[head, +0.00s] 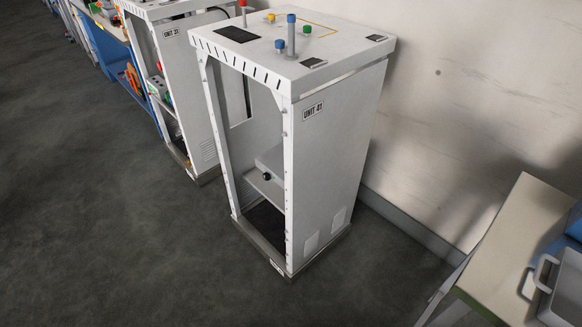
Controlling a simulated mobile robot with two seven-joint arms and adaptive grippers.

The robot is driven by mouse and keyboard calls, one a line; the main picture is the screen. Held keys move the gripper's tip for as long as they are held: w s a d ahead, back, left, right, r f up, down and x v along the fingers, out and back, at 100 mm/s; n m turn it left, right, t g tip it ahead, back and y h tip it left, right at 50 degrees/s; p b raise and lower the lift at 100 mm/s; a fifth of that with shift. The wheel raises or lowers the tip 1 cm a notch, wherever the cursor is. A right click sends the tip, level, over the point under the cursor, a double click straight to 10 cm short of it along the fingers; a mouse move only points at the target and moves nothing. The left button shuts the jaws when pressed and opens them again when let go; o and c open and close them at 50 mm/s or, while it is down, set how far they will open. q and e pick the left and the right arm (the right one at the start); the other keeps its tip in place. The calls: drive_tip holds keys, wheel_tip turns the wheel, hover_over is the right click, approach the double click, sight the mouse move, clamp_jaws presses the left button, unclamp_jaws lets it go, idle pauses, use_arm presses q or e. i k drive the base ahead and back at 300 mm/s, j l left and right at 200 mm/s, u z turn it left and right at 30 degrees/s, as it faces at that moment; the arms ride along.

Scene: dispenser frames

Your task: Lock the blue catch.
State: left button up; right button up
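The blue catch (291,36) stands on the white top of a tall open-fronted frame (335,150) labelled UNIT 41. A red-capped post (243,12), a yellow knob (271,17) and a green knob (307,29) are on the same top. Neither of my grippers is in view.
Another white frame (175,75) stands behind to the left, beside blue shelving (104,45). A table (505,250) with a grey bin (563,290) is at the lower right. A wall is close behind the frame. The floor in front is clear.

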sight(279, 44)
drive_tip(key=i+j+z, duration=0.15)
drive_tip(key=j+z, duration=0.2)
drive_tip(key=i+j+z, duration=0.15)
drive_tip(key=j+z, duration=0.25)
drive_tip(key=i+j+z, duration=0.1)
drive_tip(key=j+z, duration=0.65)
drive_tip(key=l, duration=0.1)
